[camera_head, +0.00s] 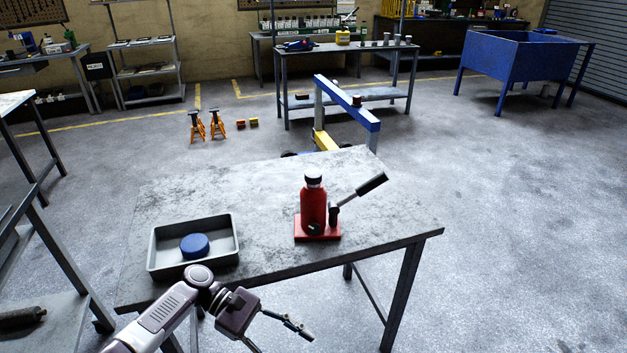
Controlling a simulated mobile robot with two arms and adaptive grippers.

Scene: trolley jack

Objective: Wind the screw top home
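A red bottle jack (313,207) stands upright on a red base plate near the right side of the grey worktable (265,190). A dark screw top (313,178) sits at the jack's upper end, with a pale band beneath it. I cannot tell how far the top is wound down. A lever with a black grip (371,184) slants up to the right from the jack. My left gripper (287,342) is in front of the table's near edge, below and apart from the jack. Its fingers are spread and nothing shows between them. My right gripper is out of view.
A grey tray (159,265) with a round blue object (194,246) stands on the table's left. The tabletop between tray and jack is clear. Behind the table are a blue and yellow hoist (345,103) and orange stands (217,125).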

